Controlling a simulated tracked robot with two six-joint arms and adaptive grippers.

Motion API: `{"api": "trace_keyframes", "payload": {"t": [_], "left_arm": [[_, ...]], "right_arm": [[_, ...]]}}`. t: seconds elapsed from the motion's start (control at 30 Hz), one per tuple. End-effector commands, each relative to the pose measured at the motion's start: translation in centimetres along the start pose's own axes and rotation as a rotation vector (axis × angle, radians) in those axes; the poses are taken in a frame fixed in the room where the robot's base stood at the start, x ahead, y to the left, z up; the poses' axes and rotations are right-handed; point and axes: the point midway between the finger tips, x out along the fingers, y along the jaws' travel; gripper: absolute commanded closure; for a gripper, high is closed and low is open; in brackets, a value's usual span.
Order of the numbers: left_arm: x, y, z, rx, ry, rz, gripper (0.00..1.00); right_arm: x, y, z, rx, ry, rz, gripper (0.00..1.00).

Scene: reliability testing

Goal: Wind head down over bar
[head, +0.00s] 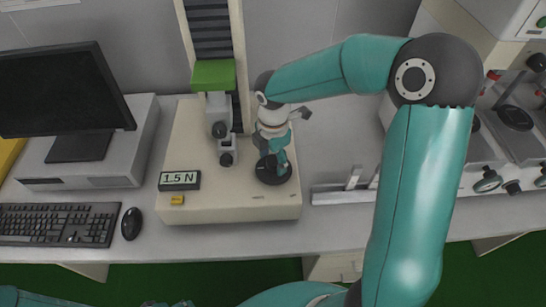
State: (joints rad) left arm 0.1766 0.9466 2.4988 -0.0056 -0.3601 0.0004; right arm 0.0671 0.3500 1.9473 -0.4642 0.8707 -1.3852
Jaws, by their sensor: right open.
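The test stand (235,205) has a pale base, a dark-slotted column and a green-topped head (213,75). Grey and black fittings (218,118) hang below the head, just above a small fixture (227,158) on the base. I cannot make out the bar there or any gap above it. A round black handwheel (272,176) sits on the base's right side. My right gripper (276,160) points down at the handwheel with its fingers open, partly covering it; I cannot tell whether they touch. Small teal parts at the bottom edge may be my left gripper (168,304), mostly cut off.
A display (180,180) reading 1.5 N stands on the base's front left, by a small yellow block (177,200). Left are a monitor (60,90), keyboard (55,223) and mouse (132,223). A metal rail (340,196) and other equipment stand right, partly behind my arm.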

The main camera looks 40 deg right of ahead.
Motion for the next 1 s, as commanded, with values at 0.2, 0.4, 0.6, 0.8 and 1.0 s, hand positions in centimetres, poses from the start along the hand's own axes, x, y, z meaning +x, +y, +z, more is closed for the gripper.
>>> {"api": "trace_keyframes", "payload": {"t": [0.2,0.4,0.6,0.8,1.0], "left_arm": [[-0.1,0.0,0.0,0.000,0.000,0.000,0.48],[0.0,0.0,0.0,0.000,0.000,0.000,0.48],[0.0,0.0,0.0,0.000,0.000,0.000,0.48],[0.0,0.0,0.0,0.000,0.000,0.000,0.48],[0.0,0.0,0.0,0.000,0.000,0.000,0.48]], "right_arm": [[-0.4,0.0,0.0,0.001,0.000,-0.001,0.36],[-3.0,0.0,0.0,0.001,0.000,0.002,0.36],[-7.1,0.1,0.0,0.001,0.000,0.004,0.36],[-10.4,0.1,0.0,0.000,0.000,0.003,0.36],[-11.8,0.1,0.0,-0.001,0.000,0.000,0.36]]}}
